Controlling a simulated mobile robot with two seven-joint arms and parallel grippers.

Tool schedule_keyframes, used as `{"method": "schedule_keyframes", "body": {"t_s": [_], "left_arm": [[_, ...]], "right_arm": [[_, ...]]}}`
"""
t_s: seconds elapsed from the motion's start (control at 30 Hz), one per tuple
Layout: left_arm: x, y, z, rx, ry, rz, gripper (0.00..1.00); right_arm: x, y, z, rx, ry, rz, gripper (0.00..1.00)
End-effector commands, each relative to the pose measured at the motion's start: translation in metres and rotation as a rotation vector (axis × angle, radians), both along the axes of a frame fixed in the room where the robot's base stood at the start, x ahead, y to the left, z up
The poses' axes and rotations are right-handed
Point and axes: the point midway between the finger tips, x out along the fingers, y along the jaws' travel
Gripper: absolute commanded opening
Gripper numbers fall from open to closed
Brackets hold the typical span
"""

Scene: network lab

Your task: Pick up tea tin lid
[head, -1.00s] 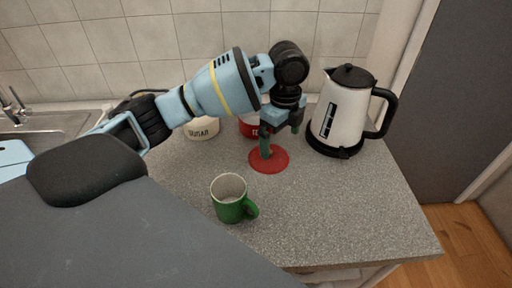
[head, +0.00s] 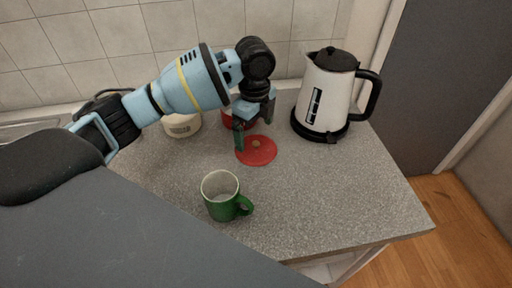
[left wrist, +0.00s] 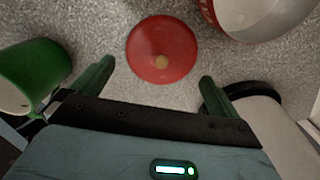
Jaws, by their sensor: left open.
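The tea tin lid (head: 265,155) is a flat red disc with a small tan knob, lying on the grey speckled counter. It also shows in the left wrist view (left wrist: 148,65), knob up, at the top middle. My left gripper (head: 255,128) is open and empty, just behind the lid, with one green finger in front of the lid's left edge. In the left wrist view its two fingertips (left wrist: 157,73) stand apart on either side of the lid's near part. The red tin (head: 228,118) is partly hidden behind the gripper. My right gripper is not in view.
A green mug (head: 219,205) stands in front of the lid, and a white kettle (head: 327,95) on a black base stands to its right. A cream sugar tin (head: 182,125) is by the wall. The front right counter (head: 340,195) is clear.

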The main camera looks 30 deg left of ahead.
Motion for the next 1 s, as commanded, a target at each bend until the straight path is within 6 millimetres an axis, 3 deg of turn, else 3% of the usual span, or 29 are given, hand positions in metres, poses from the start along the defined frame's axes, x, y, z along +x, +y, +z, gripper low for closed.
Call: {"method": "schedule_keyframes", "body": {"t_s": [0.4, 0.7, 1.0], "left_arm": [[0.002, -0.002, -0.046, 0.001, 0.0, 0.001, 1.0], [0.003, -0.002, -0.051, 0.001, -0.003, 0.0, 1.0], [0.002, -0.002, -0.051, 0.001, -0.001, 0.0, 0.63]], "right_arm": [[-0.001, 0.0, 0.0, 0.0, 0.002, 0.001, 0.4], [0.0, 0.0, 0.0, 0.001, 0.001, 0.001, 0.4], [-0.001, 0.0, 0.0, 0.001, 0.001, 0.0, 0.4]]}}
